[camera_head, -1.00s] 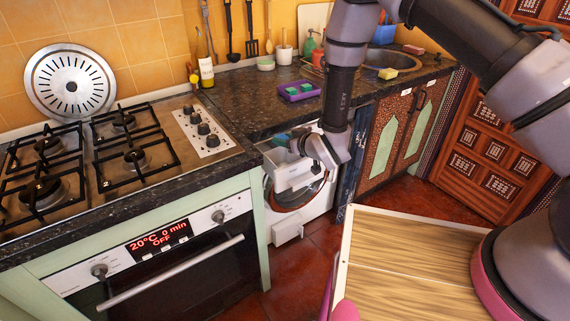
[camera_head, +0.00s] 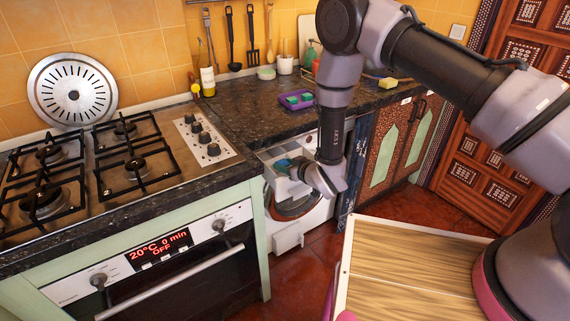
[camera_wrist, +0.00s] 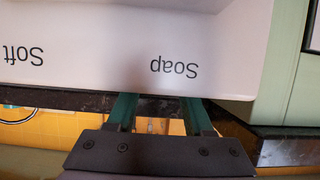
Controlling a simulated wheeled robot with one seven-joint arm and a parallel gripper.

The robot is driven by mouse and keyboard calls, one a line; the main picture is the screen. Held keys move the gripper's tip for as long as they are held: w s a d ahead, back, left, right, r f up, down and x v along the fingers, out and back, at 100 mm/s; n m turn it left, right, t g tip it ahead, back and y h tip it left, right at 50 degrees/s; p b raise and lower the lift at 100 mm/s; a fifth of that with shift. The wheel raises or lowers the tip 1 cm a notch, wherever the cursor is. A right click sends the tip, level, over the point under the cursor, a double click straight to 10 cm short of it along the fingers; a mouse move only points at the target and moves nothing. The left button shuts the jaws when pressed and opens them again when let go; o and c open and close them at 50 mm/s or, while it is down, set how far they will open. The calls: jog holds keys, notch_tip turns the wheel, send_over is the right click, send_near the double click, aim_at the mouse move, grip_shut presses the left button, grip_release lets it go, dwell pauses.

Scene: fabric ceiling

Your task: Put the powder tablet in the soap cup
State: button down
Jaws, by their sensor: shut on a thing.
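The pulled-out white detergent drawer (camera_head: 289,188) of the washing machine sits under the counter. In the wrist view the drawer's wall (camera_wrist: 110,50) fills the upper part, with upside-down labels "Soap" and "Soft". My gripper (camera_head: 287,164) is over the drawer, tilted, its teal fingertips close to the drawer top. In the wrist view my gripper (camera_wrist: 160,98) has its fingers held apart, and the tips pass out of sight behind the drawer wall. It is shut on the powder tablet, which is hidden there. The inside of the soap cup is not visible.
A purple tray (camera_head: 312,104) with green blocks (camera_head: 298,99) stands on the counter (camera_head: 245,106) above. The stove (camera_head: 100,170) and oven are to the left. Carved cabinet doors (camera_head: 402,145) are to the right. Red floor is open in front of the machine.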

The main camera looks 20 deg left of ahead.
jog(key=shift+f, duration=0.25)
jog(key=c, duration=0.6)
grip_release()
